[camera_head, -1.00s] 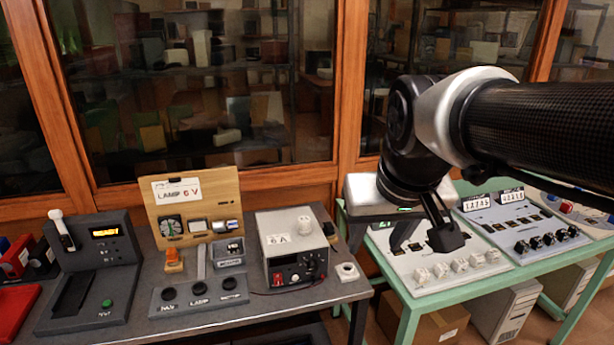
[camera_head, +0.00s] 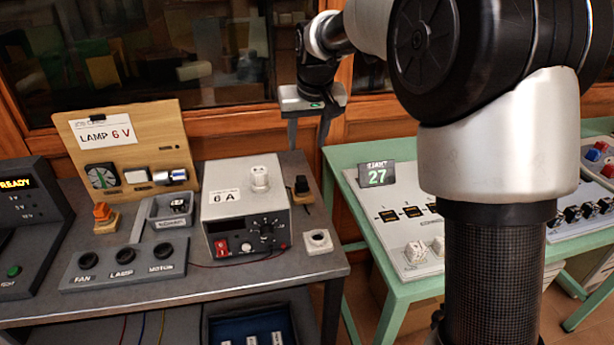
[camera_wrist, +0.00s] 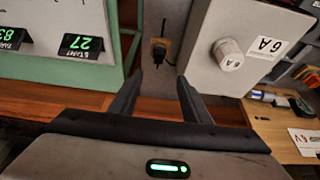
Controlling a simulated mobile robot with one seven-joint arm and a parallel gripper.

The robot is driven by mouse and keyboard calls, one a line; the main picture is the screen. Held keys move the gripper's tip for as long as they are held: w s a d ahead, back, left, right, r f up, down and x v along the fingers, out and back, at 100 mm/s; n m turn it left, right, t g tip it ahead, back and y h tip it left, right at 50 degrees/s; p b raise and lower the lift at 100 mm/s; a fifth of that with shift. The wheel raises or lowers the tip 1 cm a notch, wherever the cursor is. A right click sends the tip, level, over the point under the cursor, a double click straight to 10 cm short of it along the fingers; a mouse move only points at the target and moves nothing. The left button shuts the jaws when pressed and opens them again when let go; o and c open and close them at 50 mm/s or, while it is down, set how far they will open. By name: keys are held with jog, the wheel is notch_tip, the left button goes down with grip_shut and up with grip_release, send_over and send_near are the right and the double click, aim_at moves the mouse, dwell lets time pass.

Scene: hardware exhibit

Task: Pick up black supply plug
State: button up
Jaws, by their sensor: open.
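The black supply plug (camera_head: 301,185) stands upright on a small wooden block at the back right of the grey table, just right of the supply box (camera_head: 245,208). It also shows in the wrist view (camera_wrist: 158,50), beyond and between the fingertips, with a dark cable running from it. My gripper (camera_head: 307,146) is open and empty, above and behind the plug near the cabinet. In the wrist view, its two fingers (camera_wrist: 158,77) are spread and apart from the plug.
A white socket block (camera_head: 318,241) sits in front of the plug at the table's right edge. A white knob (camera_head: 259,178) rises from the supply box. The green table (camera_head: 350,158) with a "27" display (camera_head: 377,175) stands to the right across a gap.

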jog(key=b, duration=0.3)
send_near(302, 179)
notch_tip(302, 179, down, 3)
jog(key=shift+w+r+b+x, duration=0.1)
jog(key=shift+w+b+x, duration=0.1)
jog(key=shift+x, duration=0.8)
jog(key=shift+w+r+b+x, duration=0.1)
jog(key=shift+w+b+x, duration=0.1)
jog(key=shift+x, duration=0.8)
jog(key=shift+w+r+b+x, duration=0.1)
jog(key=shift+w+x, duration=0.1)
jog(key=shift+x, duration=0.8)
jog(key=shift+a, duration=0.1)
grip_shut()
